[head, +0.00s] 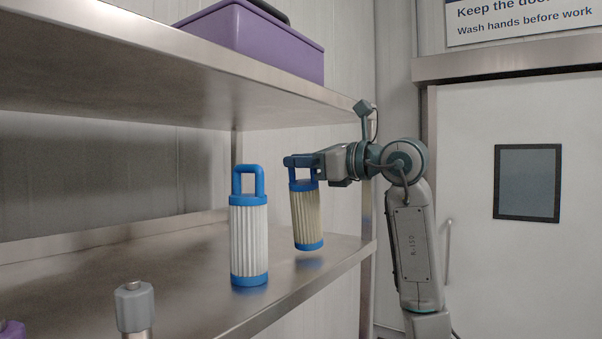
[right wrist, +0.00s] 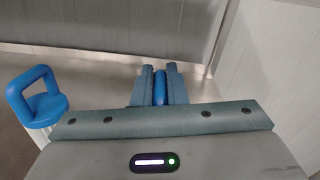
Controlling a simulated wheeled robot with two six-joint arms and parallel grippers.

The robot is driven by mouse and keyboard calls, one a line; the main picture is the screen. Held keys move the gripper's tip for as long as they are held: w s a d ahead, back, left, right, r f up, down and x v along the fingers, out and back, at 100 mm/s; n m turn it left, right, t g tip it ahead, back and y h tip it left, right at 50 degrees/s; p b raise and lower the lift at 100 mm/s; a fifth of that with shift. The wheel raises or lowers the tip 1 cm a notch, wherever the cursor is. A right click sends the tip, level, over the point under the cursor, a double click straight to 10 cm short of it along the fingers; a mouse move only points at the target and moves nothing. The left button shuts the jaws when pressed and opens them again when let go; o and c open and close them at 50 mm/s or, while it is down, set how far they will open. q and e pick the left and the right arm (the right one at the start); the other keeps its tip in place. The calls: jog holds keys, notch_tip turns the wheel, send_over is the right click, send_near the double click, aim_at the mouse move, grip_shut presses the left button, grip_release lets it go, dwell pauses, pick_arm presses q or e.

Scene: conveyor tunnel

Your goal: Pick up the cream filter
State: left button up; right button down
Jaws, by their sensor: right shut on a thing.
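The cream filter (head: 306,216) has pleated cream sides and blue end caps. It hangs slightly tilted, a little above the metal shelf, with a gap and a faint reflection below it. My right gripper (head: 290,161) is shut on its blue handle at the top. In the right wrist view the two fingers (right wrist: 160,84) close on the blue handle (right wrist: 160,88); the filter's body is hidden there. A white filter (head: 248,240) with blue caps and a blue loop handle stands upright on the shelf to the left, apart from the gripper. My left gripper is not in view.
The metal shelf (head: 180,265) is bare around the filters. An upper shelf (head: 200,85) runs above them and carries a purple bin (head: 255,45). A grey-capped object (head: 134,308) shows at the bottom left. A white door (head: 470,250) stands at the right.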

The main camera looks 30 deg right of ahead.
jog(key=shift+r, duration=0.45)
jog(key=s+d+r+b, duration=0.1)
jog(key=s+r+b, duration=0.2)
jog(key=s+b, duration=0.4)
jog(key=s, duration=0.9)
jog(key=shift+d, duration=0.35)
